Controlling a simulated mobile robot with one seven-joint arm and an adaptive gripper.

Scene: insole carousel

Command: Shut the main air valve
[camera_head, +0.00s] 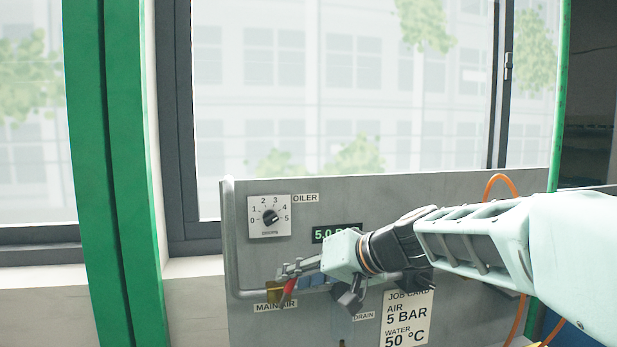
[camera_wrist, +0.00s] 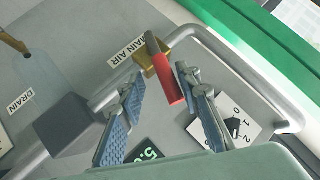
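The main air valve has a brass body (camera_head: 274,291) on the grey pipe at the panel's lower left, above the MAIN AIR label (camera_head: 275,307). Its red lever (camera_head: 289,287) is partly hidden by my gripper in the head view. In the wrist view the brass body (camera_wrist: 151,58) and red lever (camera_wrist: 164,76) are clear; the lever appears to lie across the pipe's line. My gripper (camera_head: 290,272) is at the valve. In the wrist view its blue-padded fingers (camera_wrist: 159,76) are open, one on each side of the lever, with gaps showing.
The oiler dial (camera_head: 269,217) is above the valve, and a green pressure display (camera_head: 323,235) is behind my gripper. A DRAIN label (camera_head: 363,316) and job card (camera_head: 407,318) are to the right. The grey pipe (camera_wrist: 250,78) bends around the panel edge near my fingers.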

